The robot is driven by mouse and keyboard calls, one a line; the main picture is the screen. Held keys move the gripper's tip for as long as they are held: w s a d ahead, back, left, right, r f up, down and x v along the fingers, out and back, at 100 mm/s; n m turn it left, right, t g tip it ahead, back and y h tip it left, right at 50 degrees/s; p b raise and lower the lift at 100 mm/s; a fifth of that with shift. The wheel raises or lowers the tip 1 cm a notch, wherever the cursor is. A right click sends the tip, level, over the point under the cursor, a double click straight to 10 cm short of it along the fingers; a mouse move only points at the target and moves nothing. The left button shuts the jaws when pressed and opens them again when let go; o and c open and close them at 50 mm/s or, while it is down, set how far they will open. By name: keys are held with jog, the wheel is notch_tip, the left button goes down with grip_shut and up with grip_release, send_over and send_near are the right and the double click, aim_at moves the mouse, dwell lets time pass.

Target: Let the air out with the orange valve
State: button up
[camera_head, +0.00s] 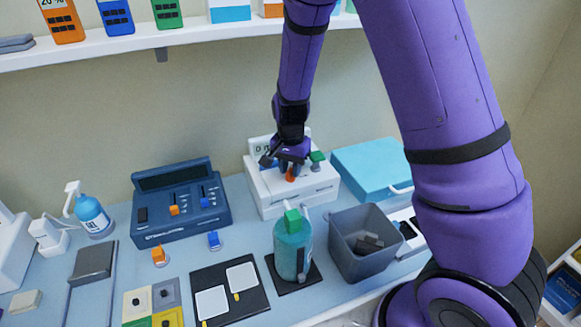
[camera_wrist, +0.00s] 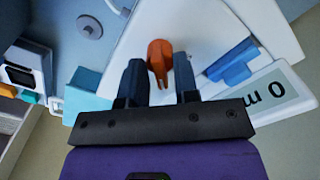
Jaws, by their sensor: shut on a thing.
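The orange valve (camera_head: 290,178) is a small knob on top of a white box-shaped device (camera_head: 267,199) at the back of the bench. My gripper (camera_head: 289,167) comes down on it from above. In the wrist view the orange valve (camera_wrist: 159,50) sits between the two dark fingers of my gripper (camera_wrist: 160,66), which is shut on it. A blue valve (camera_wrist: 233,63) is beside it on the same device, close to one finger. A display (camera_wrist: 270,97) on the device shows a "0" and part of an "m". A green knob (camera_head: 317,157) is at the device's right side.
A teal bottle with a green cap (camera_head: 293,250) and a grey bin (camera_head: 345,262) stand in front of the device. A dark blue console (camera_head: 181,212) is to its left, a light blue case (camera_head: 370,165) to its right. A shelf (camera_head: 180,38) runs above.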

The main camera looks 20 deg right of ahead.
aim_at(290, 168)
jog(key=n, duration=0.4)
jog(key=shift+n, duration=2.5)
jog(key=o, duration=0.6)
notch_tip(290, 168, up, 11)
jog(key=shift+f, duration=0.1)
